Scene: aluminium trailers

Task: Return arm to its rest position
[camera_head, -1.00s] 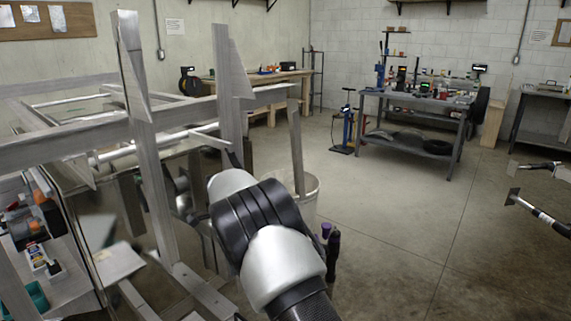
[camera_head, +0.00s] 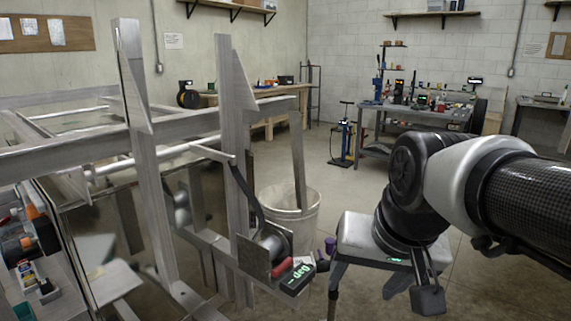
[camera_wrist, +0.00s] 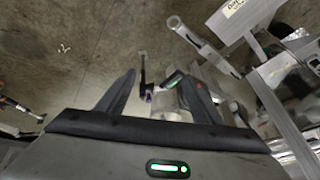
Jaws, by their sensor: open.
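My arm (camera_head: 463,180) comes in from the right edge in the head view and bends down to my gripper (camera_head: 381,290). My gripper hangs over the floor, right of the aluminium trailer frame (camera_head: 235,130) and clear of it. Its two fingers are spread apart. In the wrist view the fingers of my gripper (camera_wrist: 160,85) also stand apart, and I see nothing held between them. A digital angle gauge (camera_head: 297,278) with a green display sits at the frame, left of my gripper.
A white bucket (camera_head: 290,205) stands on the floor beside the frame. A grey workbench (camera_head: 372,118) with tools is at the back right. A blue floor tool (camera_head: 342,145) stands near it. Open concrete floor (camera_head: 345,185) lies between them.

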